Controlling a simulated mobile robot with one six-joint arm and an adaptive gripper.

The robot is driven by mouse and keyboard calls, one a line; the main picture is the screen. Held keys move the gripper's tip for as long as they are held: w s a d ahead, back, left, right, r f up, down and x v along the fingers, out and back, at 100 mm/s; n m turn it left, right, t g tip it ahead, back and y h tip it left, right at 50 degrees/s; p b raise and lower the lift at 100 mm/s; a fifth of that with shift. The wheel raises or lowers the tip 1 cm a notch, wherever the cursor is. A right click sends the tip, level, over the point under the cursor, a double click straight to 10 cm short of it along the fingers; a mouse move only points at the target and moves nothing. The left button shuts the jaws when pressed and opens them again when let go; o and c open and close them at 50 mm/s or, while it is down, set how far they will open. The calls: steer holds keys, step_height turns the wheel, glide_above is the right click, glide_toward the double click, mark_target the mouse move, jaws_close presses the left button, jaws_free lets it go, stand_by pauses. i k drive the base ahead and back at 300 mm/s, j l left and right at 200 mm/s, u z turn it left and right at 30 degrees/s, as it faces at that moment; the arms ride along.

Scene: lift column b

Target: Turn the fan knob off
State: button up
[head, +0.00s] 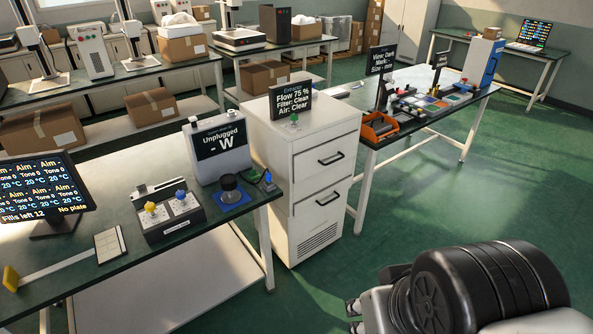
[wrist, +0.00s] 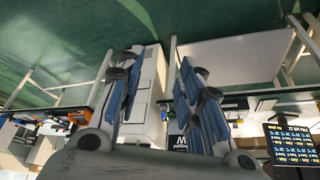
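The sign labelled Extractor (head: 290,95) reads "Flow 75 %, Filter: Clean, Air: Clear" and stands on a white drawer cabinet (head: 300,205). A small green knob (head: 294,120) sits on the cabinet top in front of it. On the left bench, a control box (head: 152,232) carries a yellow knob (head: 150,207) and a blue knob (head: 181,196); its label is too small to read. No knob is readably marked as the fan's. My gripper (head: 354,316) is far in front of these, at the lower right. In the wrist view my gripper (wrist: 160,60) is open and empty.
A device reading "Unplugged - W" (head: 220,148) and a black round object on a blue base (head: 229,186) stand beside the box. A monitor (head: 45,190) stands at the left. A bench (head: 440,110) extends right of the cabinet. Green floor is clear around my arm.

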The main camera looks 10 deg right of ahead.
mark_target(294, 117)
steer(key=l+u, duration=0.25)
steer(key=l, duration=0.65)
steer(key=l+u, duration=0.25)
steer(key=l, duration=0.6)
steer(key=i+j+u, duration=0.1)
steer(key=i+j, duration=0.15)
steer(key=i, duration=0.3)
steer(key=i+j, duration=0.25)
steer(key=i, duration=0.35)
steer(key=i+j+u, duration=0.15)
steer(key=i, duration=0.45)
steer(key=i+j+u, duration=0.1)
steer(key=i+j, duration=0.15)
steer(key=i, duration=0.3)
